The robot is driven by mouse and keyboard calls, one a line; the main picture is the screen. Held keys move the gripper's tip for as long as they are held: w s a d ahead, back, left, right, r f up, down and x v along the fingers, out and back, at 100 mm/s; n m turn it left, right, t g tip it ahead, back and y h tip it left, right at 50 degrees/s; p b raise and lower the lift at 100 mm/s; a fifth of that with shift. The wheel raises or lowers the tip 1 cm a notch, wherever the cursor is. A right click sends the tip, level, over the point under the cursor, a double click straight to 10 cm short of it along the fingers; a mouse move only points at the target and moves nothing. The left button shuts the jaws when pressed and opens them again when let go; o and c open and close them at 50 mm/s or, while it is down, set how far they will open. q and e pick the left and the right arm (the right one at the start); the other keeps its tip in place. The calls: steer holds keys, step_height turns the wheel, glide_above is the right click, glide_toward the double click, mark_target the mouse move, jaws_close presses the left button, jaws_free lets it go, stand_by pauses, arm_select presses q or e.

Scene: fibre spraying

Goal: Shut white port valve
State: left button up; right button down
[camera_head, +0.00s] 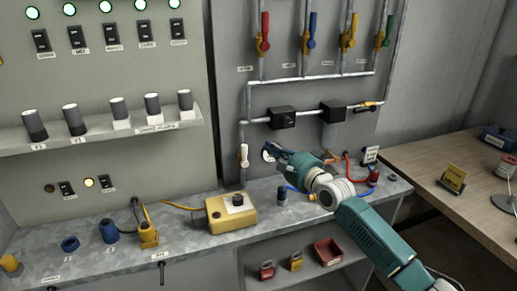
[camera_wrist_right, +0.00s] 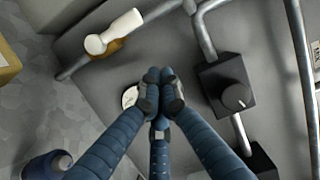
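The white port valve (camera_head: 244,155) has a white handle and sits low on the vertical pipe at the left of the pipe panel. In the wrist view its white handle (camera_wrist_right: 115,32) shows at the upper left, roughly in line with the pipe, with a brass-coloured body under it. My right gripper (camera_head: 273,152) is just right of the valve in the head view and apart from it. In the wrist view its dark blue fingers (camera_wrist_right: 160,90) meet at the tips with nothing seen between them. My left gripper is not in view.
Black boxes (camera_head: 282,117) with knobs sit on the pipe above my gripper. A yellow box (camera_head: 231,212) stands on the grey bench below the valve. Red, blue, yellow and green valve handles (camera_head: 312,30) are higher up. A wooden table (camera_head: 430,180) is at the right.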

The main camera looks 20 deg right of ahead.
mark_target(245, 156)
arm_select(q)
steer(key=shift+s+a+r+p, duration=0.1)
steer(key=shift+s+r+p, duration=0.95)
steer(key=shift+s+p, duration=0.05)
arm_select(e)
steer(key=a, duration=0.4)
steer(key=shift+w+a, duration=0.1)
steer(key=shift+w, duration=0.1)
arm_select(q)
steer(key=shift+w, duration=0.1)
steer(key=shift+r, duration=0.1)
arm_select(e)
steer(key=shift+r, duration=0.1)
arm_select(q)
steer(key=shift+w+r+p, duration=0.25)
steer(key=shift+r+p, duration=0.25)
steer(key=shift+p, duration=0.05)
arm_select(e)
steer(key=shift+a+r+n, duration=0.1)
steer(key=shift+a+n, duration=0.1)
steer(key=shift+n, duration=0.2)
arm_select(q)
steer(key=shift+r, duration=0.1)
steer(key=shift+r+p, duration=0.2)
steer(key=shift+p, duration=0.15)
arm_select(e)
steer(key=shift+a+r, duration=0.1)
